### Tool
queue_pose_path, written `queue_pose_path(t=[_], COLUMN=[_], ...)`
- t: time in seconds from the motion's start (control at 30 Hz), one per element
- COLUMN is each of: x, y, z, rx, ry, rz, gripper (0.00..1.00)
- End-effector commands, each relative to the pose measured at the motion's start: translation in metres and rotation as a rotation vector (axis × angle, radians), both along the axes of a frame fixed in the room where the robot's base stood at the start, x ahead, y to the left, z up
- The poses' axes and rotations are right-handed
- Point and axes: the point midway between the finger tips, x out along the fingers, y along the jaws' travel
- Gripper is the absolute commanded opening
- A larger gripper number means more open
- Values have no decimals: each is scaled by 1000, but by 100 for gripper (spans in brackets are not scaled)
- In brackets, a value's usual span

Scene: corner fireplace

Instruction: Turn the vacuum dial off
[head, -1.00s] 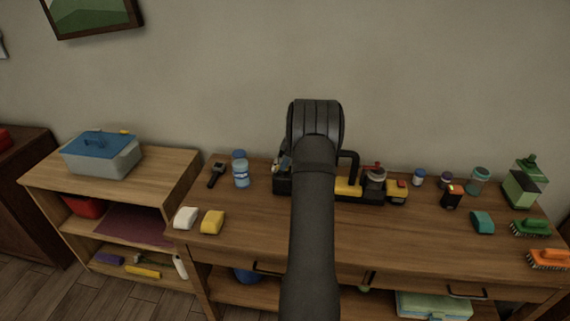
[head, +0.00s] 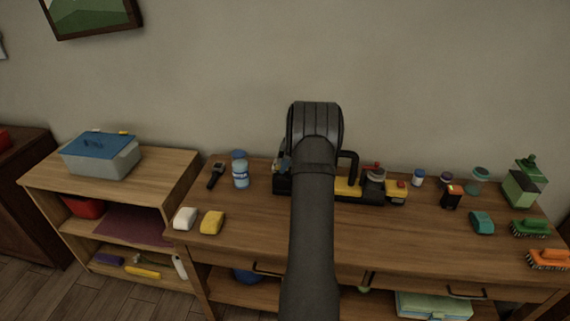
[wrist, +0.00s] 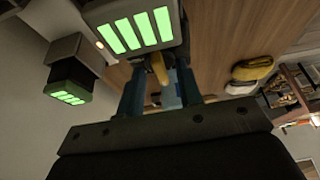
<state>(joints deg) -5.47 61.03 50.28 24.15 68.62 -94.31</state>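A black and yellow machine (head: 347,187) with a black loop handle stands at the back of the wooden workbench in the head view. I take it to be the vacuum; my arm covers its middle, and I cannot make out its dial there. In the wrist view, my gripper (wrist: 160,72) shows two blue fingers apart, with a small yellow piece (wrist: 158,68) between their tips. This piece may be the dial's pointer, but I cannot be sure. A grey box with lit green bars (wrist: 138,30) is just beyond the fingers. Contact with the yellow piece is unclear.
A second green-lit box (wrist: 68,88) is at left in the wrist view. On the workbench (head: 262,217) stand a blue bottle (head: 240,170), a yellow block (head: 212,222), a green bottle (head: 522,185) and brushes at right. The bench's front middle looks clear.

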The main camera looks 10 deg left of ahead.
Motion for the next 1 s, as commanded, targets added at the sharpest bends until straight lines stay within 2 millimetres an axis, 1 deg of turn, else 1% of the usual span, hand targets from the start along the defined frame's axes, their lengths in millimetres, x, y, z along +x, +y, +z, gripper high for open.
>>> queue_pose_path(t=[0.17,0.27,0.37,0.7,0.9,1.0], x=[0,1,1,1,2,1], y=[-2,-7,-15,-47,-60,-64], z=[6,18,37,114,147,155], rx=[0,0,0,0,0,0], ry=[-1,-4,-5,-3,-3,-1], rz=[0,-2,-1,-2,0,0], gripper=[33,33,33,33,33,33])
